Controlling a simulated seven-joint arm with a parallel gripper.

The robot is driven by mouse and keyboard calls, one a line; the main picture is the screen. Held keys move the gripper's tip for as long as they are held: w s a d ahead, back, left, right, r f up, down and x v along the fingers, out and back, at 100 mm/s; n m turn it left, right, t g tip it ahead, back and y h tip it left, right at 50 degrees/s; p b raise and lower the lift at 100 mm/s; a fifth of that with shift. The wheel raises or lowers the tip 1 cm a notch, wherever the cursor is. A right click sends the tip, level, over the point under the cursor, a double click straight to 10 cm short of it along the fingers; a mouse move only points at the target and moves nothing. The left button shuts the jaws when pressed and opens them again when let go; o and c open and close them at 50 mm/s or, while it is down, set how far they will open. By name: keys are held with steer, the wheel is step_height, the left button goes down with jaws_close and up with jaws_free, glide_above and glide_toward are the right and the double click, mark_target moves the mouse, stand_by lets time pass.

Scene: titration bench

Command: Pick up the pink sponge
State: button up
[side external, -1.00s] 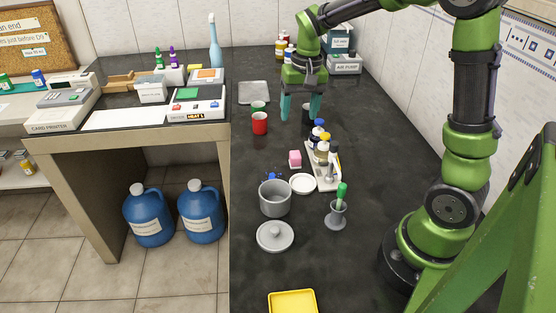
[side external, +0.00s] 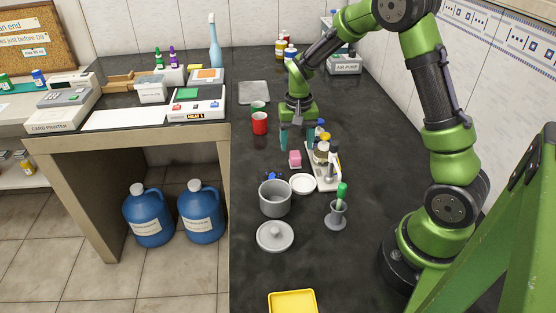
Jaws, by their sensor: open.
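The pink sponge (side external: 295,159) is a small pink block on the dark bench top, just behind the white dish and left of the bottle rack. My gripper (side external: 297,143) is open, with its teal fingers pointing down. In this view the fingertips show just above and behind the sponge, one to its left and one to its right. The sponge is not in its grip. How high the fingertips are over the bench is hard to tell.
A white rack (side external: 328,180) with several bottles stands close to the right. A white dish (side external: 303,184), a grey pot (side external: 275,198), a lid (side external: 275,236) and a brush holder (side external: 337,215) are in front. A red cup (side external: 260,123) stands at the left. The bench front is mostly clear around the yellow tray (side external: 293,302).

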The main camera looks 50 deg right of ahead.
mark_target(295, 154)
step_height(295, 154, down, 5)
steer(key=shift+a+f, duration=0.1)
steer(key=shift+a, duration=0.05)
steer(key=shift+c, duration=0.3)
steer(key=c, duration=1.1)
steer(key=shift+r, duration=7.6)
